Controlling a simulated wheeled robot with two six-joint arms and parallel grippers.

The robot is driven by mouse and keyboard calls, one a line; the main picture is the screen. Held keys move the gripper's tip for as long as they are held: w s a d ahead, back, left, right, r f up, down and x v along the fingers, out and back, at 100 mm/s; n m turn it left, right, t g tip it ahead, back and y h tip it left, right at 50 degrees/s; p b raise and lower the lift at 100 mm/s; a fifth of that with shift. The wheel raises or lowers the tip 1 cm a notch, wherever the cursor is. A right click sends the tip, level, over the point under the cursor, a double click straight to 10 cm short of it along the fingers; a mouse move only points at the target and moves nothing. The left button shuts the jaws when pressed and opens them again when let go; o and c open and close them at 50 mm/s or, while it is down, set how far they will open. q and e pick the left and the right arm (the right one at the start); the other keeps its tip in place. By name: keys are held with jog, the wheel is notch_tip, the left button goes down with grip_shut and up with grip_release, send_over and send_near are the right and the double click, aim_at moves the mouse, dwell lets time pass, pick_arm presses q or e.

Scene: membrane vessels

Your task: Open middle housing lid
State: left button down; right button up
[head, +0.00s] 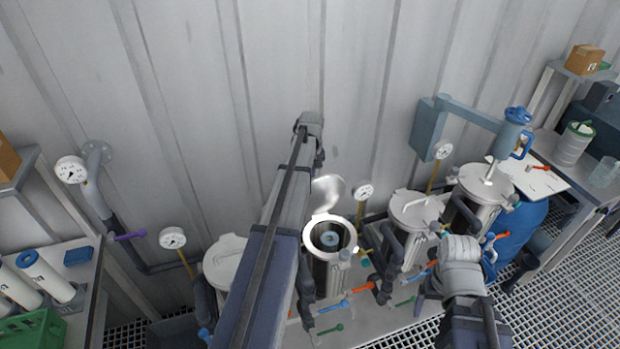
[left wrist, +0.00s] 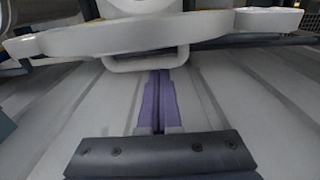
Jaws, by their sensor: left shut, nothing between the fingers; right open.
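Several steel housings stand in a row. One near the centre (head: 318,270) has its lid (head: 327,192) raised on the wall side; its mouth is open, with a round grey-blue part inside. The lids to its right (head: 415,208) (head: 487,182) and left (head: 226,262) are down. My left arm crosses in front, hiding its gripper in the head view. In the left wrist view, my left gripper (left wrist: 158,75) is shut and empty, its purple fingers close to the handle of a white lid (left wrist: 120,37); contact is unclear. My right gripper (head: 462,248) is open before the right housings.
Pressure gauges (head: 172,238) stand along the corrugated wall. Coloured valve handles (head: 362,288) line the housing fronts. A blue-grey swing arm (head: 470,115) reaches over the right end. Side tables hold white cartridges (head: 45,275) and a pail (head: 572,143).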

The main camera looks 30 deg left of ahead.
pick_arm(q)
notch_tip(320, 180, up, 10)
jog(key=w+a+p, duration=0.1)
jog(key=p, duration=0.8)
jog(key=shift+a+f, duration=0.15)
jog(key=shift+f, duration=0.1)
pick_arm(e)
notch_tip(320, 180, up, 9)
jog(key=shift+a+r, duration=0.15)
jog(key=shift+a, duration=0.3)
pick_arm(q)
jog(key=shift+f, duration=0.1)
pick_arm(e)
jog(key=shift+w, duration=0.1)
